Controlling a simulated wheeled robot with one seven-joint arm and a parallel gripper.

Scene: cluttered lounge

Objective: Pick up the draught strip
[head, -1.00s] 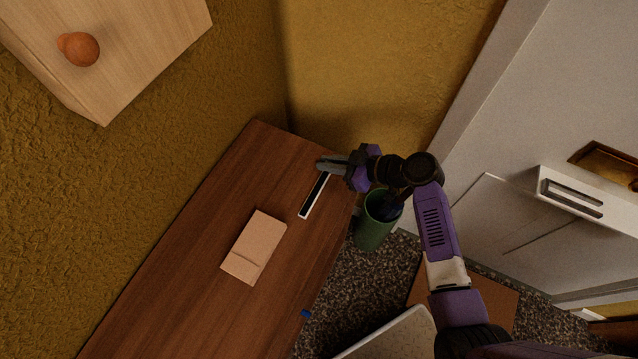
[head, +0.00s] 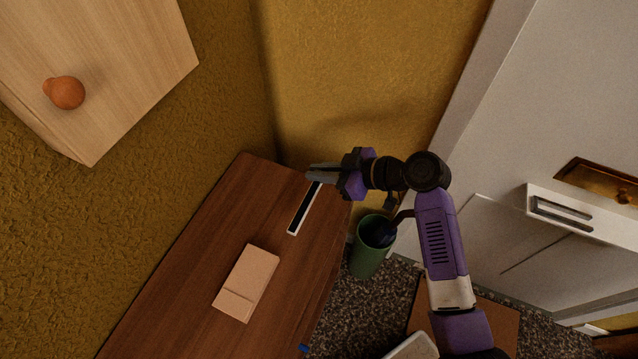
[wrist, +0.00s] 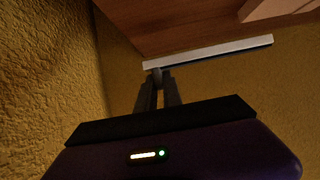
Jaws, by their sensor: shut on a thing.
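The draught strip (head: 304,210) is a thin, straight bar with a dark face and a pale edge. My gripper (head: 312,173) is shut on its far end, over the far end of the brown wooden tabletop (head: 215,225). In the wrist view the pale strip (wrist: 215,50) runs across in front of the closed fingers (wrist: 158,77), mostly to their right. It looks raised off the tabletop. The fingers hide the gripped end.
A tan box (head: 246,284) lies on the tabletop. A green bin (head: 368,258) stands on the speckled floor beside it. A wooden cabinet (head: 120,60) bearing an orange fruit-like object (head: 66,92) is upper left. Yellow walls close off the corner.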

